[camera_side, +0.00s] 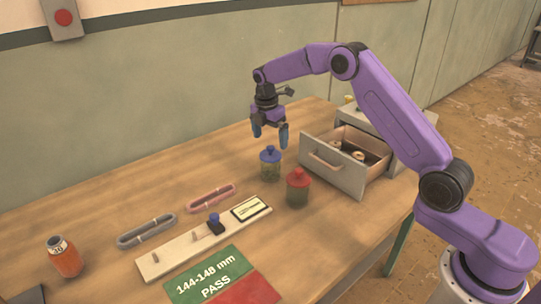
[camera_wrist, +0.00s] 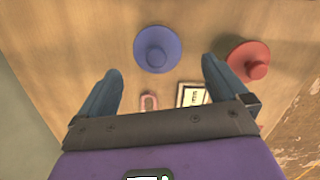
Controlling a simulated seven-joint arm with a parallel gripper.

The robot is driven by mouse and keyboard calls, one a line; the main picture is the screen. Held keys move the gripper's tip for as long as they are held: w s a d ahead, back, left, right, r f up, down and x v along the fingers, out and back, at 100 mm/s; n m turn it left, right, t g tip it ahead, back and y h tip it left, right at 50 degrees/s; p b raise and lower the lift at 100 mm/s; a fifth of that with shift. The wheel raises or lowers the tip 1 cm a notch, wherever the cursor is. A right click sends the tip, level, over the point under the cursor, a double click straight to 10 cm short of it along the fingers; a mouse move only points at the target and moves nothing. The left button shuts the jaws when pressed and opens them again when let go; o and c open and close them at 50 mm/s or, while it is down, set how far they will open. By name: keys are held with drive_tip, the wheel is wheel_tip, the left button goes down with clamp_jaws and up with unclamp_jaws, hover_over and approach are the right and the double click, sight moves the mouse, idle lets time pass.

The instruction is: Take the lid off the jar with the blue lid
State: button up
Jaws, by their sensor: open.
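The jar with the blue lid (camera_side: 270,163) stands upright on the wooden table, its blue lid (camera_side: 270,153) on top with a round knob. In the wrist view the blue lid (camera_wrist: 157,48) lies ahead of and between the fingers, seen from above. My gripper (camera_side: 270,134) is open and empty, pointing down above the blue-lidded jar. In the wrist view my gripper (camera_wrist: 160,88) shows its two blue fingers spread apart, with nothing between them. The glass body of the jar is mostly hidden from above by its lid.
A jar with a red lid (camera_side: 298,187) stands close by, to the right and nearer the camera. An open drawer (camera_side: 335,171) sits to the right.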

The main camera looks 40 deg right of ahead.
sight(270, 147)
drive_tip(key=shift+w+d+f, duration=0.15)
drive_tip(key=shift+d+f, duration=0.05)
drive_tip(key=shift+f, duration=1.2)
drive_tip(key=shift+w+d+f, duration=0.15)
drive_tip(key=shift+f, duration=1.25)
drive_tip(key=c, duration=1)
